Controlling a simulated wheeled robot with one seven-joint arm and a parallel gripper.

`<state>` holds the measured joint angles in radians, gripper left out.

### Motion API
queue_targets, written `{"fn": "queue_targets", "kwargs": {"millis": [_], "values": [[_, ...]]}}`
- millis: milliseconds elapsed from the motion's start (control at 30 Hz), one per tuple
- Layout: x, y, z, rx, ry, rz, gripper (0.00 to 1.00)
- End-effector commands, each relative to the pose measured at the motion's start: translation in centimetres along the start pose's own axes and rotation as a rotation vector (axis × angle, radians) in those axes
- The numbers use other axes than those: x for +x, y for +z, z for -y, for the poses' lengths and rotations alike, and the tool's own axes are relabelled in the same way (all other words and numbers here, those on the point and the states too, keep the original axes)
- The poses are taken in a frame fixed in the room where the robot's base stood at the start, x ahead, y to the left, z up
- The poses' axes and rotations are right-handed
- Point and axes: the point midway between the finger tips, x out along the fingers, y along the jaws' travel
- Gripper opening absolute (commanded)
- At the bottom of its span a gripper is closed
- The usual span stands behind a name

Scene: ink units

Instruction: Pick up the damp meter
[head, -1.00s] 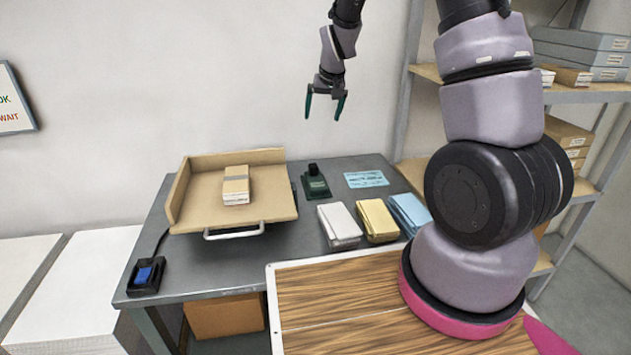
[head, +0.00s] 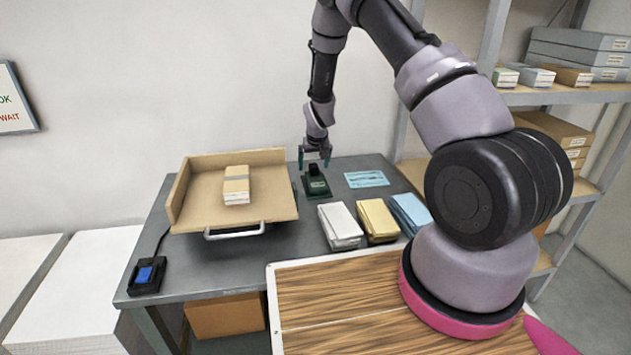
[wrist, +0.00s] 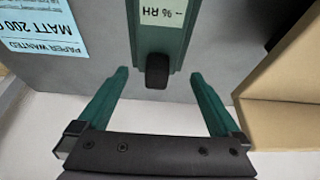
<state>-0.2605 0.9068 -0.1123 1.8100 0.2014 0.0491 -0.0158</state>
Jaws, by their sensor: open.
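The damp meter (head: 317,187) is a dark green device with a black upright top, standing near the back of the grey table. In the wrist view its green body (wrist: 179,40) carries a pale label reading RH, and its black top (wrist: 157,72) shows between my fingertips. My gripper (head: 314,163) is open, pointing down just above the meter, with its green fingers apart. The fingers also show in the wrist view (wrist: 160,76), one on each side of the black top. I cannot tell whether the fingertips are level with it. Nothing is held.
A tan tray (head: 190,205) with a paper bundle stands close left of the meter. A blue sheet (head: 366,179) lies to the right. White (head: 341,224), yellow (head: 377,220) and blue (head: 410,213) stacks stand in front. A black device with a blue top (head: 146,275) is front left.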

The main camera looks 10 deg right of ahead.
Motion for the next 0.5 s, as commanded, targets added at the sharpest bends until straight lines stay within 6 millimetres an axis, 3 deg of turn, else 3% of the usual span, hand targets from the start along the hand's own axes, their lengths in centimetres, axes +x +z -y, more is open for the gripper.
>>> {"fn": "queue_targets", "kwargs": {"millis": [200, 500], "values": [[3.4, 0.5, -0.4, 0.0, 0.0, 0.002, 1.0], [4.3, 0.4, -0.3, 0.0, 0.0, 0.001, 1.0]]}}
